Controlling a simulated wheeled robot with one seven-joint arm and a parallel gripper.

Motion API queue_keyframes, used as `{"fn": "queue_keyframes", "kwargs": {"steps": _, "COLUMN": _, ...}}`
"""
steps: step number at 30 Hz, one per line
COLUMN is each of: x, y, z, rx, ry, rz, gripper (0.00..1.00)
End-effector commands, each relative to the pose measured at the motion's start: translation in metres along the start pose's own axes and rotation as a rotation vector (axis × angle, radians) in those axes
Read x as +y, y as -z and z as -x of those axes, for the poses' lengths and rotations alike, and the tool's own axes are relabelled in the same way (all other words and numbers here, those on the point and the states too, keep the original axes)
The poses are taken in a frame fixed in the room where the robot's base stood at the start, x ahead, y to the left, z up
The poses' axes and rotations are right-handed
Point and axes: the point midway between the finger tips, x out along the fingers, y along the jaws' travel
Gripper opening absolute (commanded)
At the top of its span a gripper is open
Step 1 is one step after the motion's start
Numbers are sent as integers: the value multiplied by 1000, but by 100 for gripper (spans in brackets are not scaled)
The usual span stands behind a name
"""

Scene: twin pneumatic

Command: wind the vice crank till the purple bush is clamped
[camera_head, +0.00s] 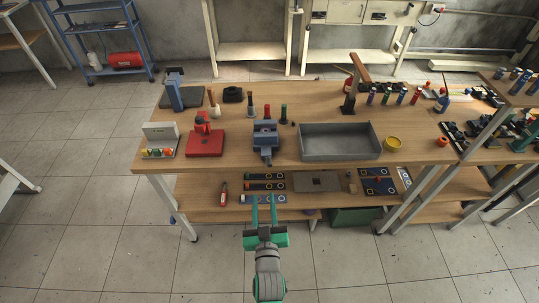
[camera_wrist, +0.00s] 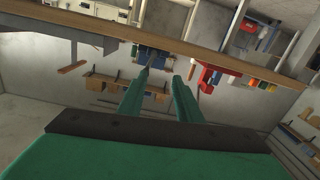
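The blue-grey vice (camera_head: 265,132) stands at the front edge of the wooden workbench, near its middle. Its narrow front part (camera_head: 267,156) sticks out toward me; the crank is too small to make out clearly. I cannot make out a purple bush in the jaws. My gripper (camera_head: 264,197) is in front of the bench, short of the vice and apart from it. Its two green fingers are spread with nothing between them. In the wrist view the picture looks upside down; the open gripper (camera_wrist: 163,76) points toward the bench edge and a blue shape (camera_wrist: 150,57), probably the vice.
A red fixture (camera_head: 205,140) stands left of the vice, a grey tray (camera_head: 340,154) right of it. Several coloured-handled tools stand behind. The lower shelf (camera_head: 207,203) holds dark boards and a grey plate. The floor (camera_head: 120,250) in front is clear.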

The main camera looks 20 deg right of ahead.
Motion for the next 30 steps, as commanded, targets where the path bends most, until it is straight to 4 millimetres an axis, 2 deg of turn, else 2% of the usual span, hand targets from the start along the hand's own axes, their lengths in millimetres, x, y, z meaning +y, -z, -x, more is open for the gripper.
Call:
{"fn": "queue_keyframes", "kwargs": {"steps": 1, "x": 8, "y": 9, "z": -17, "rx": 14, "ry": -10, "rz": 5, "gripper": 32}}
{"fn": "queue_keyframes", "kwargs": {"steps": 6, "x": 24, "y": 24, "z": -51, "rx": 27, "ry": -28, "rz": 24, "gripper": 32}}
{"fn": "queue_keyframes", "kwargs": {"steps": 17, "x": 31, "y": 31, "z": -83, "rx": 33, "ry": -35, "rz": 31, "gripper": 32}}
{"fn": "queue_keyframes", "kwargs": {"steps": 30, "x": 34, "y": 33, "z": -151, "rx": 32, "ry": -35, "rz": 32, "gripper": 32}}
